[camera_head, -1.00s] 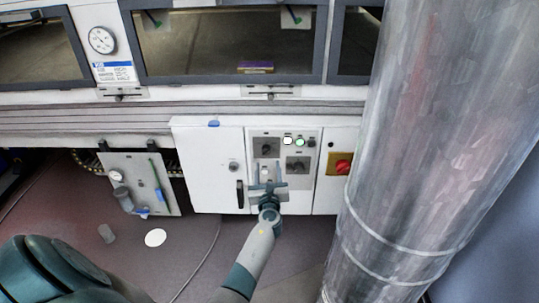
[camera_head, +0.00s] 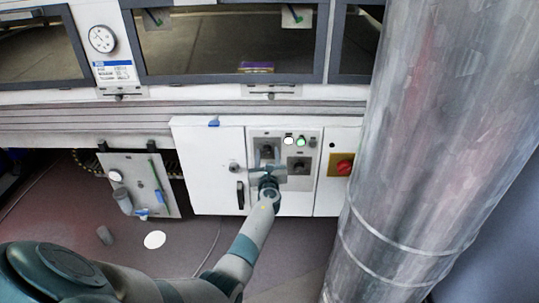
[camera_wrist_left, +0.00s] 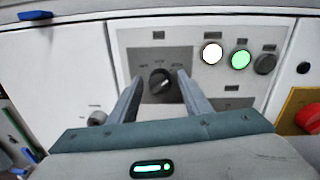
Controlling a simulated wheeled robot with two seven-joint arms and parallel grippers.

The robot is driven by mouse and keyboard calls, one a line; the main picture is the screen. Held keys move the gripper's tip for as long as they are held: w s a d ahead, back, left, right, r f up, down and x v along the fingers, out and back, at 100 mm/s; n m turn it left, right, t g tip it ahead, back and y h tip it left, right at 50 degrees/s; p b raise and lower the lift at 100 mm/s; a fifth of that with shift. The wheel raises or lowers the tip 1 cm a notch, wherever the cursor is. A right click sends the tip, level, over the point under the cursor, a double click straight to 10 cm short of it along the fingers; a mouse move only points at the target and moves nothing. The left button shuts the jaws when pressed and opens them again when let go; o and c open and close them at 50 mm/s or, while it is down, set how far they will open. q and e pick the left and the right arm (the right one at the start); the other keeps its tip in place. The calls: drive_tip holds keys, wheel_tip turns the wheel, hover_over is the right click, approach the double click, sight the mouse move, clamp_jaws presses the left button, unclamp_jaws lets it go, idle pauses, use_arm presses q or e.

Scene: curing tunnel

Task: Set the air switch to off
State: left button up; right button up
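A dark rotary knob on a grey plate shows between my fingers in the left wrist view (camera_wrist_left: 160,82). It is the upper left knob of the control panel; its labels are too small to read, so I cannot confirm that it is the air switch. Its light mark seems to slant up to the right. My left gripper (camera_head: 267,164) is open in front of this knob, with one finger on each side and nothing gripped. I cannot tell if the fingertips touch the plate. In the head view the gripper partly covers the knob. My right gripper is not in view.
A second knob (camera_head: 299,164) sits right of the gripper. A white lamp (camera_head: 289,141) and a lit green button (camera_head: 301,141) are above. A red knob on a yellow plate (camera_head: 345,167) is farther right. A large metal pipe (camera_head: 415,150) stands at the right.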

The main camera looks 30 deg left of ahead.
use_arm(q)
drive_tip(key=c, duration=0.8)
